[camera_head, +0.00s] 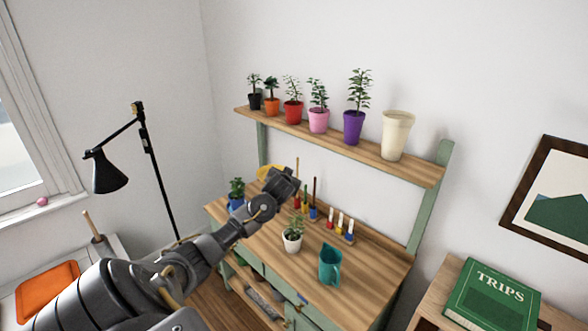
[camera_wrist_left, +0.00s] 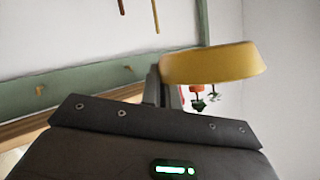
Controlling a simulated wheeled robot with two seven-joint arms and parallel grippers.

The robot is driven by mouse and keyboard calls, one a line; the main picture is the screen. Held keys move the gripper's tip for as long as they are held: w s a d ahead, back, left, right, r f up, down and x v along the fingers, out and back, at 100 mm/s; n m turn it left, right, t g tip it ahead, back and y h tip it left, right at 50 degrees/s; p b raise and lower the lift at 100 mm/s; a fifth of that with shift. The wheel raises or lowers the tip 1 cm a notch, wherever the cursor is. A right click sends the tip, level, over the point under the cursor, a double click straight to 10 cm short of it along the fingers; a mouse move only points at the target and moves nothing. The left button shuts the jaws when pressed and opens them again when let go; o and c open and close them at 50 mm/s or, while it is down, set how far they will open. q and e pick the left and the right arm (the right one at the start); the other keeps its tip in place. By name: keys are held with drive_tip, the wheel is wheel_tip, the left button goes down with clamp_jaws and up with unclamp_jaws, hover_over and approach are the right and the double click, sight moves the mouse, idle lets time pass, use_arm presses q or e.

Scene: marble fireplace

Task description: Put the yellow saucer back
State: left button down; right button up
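The yellow saucer (camera_head: 267,172) shows partly behind my left gripper (camera_head: 285,180) in the head view, above the back of the wooden table (camera_head: 265,259). In the left wrist view the saucer (camera_wrist_left: 212,64) is seen nearly edge-on. My left gripper's fingers (camera_wrist_left: 166,92) are shut on one end of its rim there. The saucer is held in the air, below the upper shelf (camera_head: 370,156) in the picture. My right gripper is not in view.
Several potted plants and a cream pot (camera_head: 396,135) stand on the shelf. On the table are a blue pot (camera_head: 236,203), a white pot (camera_head: 292,243), a teal pitcher (camera_head: 329,265) and small coloured stands with sticks (camera_head: 340,224). A black lamp (camera_head: 110,174) stands left.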

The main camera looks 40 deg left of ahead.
use_arm(q)
drive_tip(key=s+d+r+m+t+h+b, duration=0.1)
drive_tip(key=d+r+m+h, duration=0.15)
drive_tip(key=d, duration=0.95)
drive_tip(key=s+d+r+m+t+h, duration=0.1)
drive_tip(key=d+r+m+h, duration=0.15)
drive_tip(key=d, duration=0.95)
drive_tip(key=s+d+r+m+t+h+b, duration=0.1)
drive_tip(key=d+r+h, duration=0.15)
drive_tip(key=d, duration=0.95)
drive_tip(key=s+d+f+m+h+b, duration=0.1)
drive_tip(key=s+d+f+b, duration=0.4)
drive_tip(key=b, duration=0.7)
drive_tip(key=shift+d+f+m, duration=0.2)
drive_tip(key=shift+f+m, duration=0.3)
drive_tip(key=shift+f, duration=0.35)
drive_tip(key=shift+s, duration=0.1)
